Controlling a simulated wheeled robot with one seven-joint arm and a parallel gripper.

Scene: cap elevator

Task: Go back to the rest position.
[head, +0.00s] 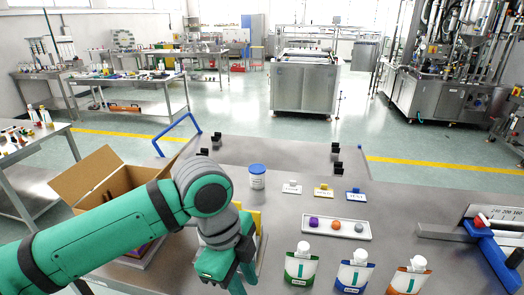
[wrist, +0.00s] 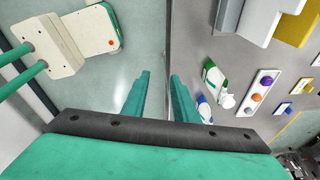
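My green arm reaches in from the left in the head view, and my gripper (head: 240,280) hangs at its end near the front of the bench, left of the green-labelled pouch (head: 300,265). In the wrist view my gripper (wrist: 160,88) has its two fingers apart with nothing between them. Behind the gap the bench edge and the floor show. In the head view the fingertips are partly cut off by the lower edge.
A white tray (head: 310,229) holds purple, orange and grey caps. A blue-labelled pouch (head: 354,272) and an orange-labelled pouch (head: 408,278) stand right of the gripper. An open cardboard box (head: 75,185) is behind my arm. A blue-lidded jar (head: 257,180) stands beyond the wrist.

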